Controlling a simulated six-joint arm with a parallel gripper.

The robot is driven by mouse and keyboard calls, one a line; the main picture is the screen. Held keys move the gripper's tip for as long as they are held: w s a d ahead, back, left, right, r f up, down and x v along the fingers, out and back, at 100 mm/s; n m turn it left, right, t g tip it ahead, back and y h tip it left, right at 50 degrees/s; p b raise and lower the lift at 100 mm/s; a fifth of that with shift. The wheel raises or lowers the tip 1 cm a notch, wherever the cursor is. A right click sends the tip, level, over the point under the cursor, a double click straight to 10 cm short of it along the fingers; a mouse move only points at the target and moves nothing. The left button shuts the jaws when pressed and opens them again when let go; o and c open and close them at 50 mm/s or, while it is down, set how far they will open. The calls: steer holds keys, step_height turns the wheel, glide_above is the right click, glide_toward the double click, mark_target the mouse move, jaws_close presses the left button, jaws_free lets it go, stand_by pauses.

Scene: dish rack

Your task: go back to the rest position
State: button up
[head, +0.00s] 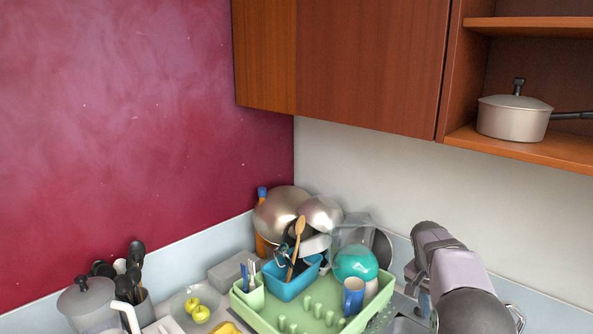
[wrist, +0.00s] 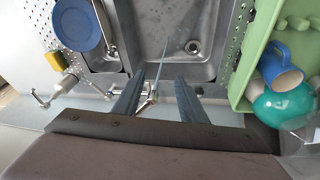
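My gripper (wrist: 160,78) is open in the wrist view, its two dark fingers apart with nothing held between them. A thin faucet spout shows in the gap, below the fingers. In the head view my arm stands at the lower right, beside the green dish rack (head: 312,300), and the fingers are mostly hidden there.
The rack holds a blue mug (head: 353,297), a teal bowl (head: 356,262) and a blue caddy (head: 292,284). A blue plate (wrist: 78,24) lies left of the sink. A wooden cabinet (head: 365,65) and a shelf with a pot (head: 513,120) hang above.

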steer(key=s+a+f+n+y+b, duration=0.1)
steer(key=s+a+f+n+b, duration=0.1)
steer(key=s+a, duration=0.4)
steer(key=s+a+f+n+y+b, duration=0.1)
steer(key=s+a+f+n, duration=0.4)
steer(key=s, duration=0.8)
steer(key=s+a+f+n+y+b, duration=0.1)
steer(key=s+a+f+n+b, duration=0.2)
steer(key=s+a+f, duration=0.3)
steer(key=s+a+n, duration=0.1)
steer(key=s+a, duration=0.2)
steer(key=s, duration=0.1)
steer(key=shift+a+f+g, duration=0.15)
steer(key=shift+a+g, duration=0.1)
steer(key=shift+g, duration=0.15)
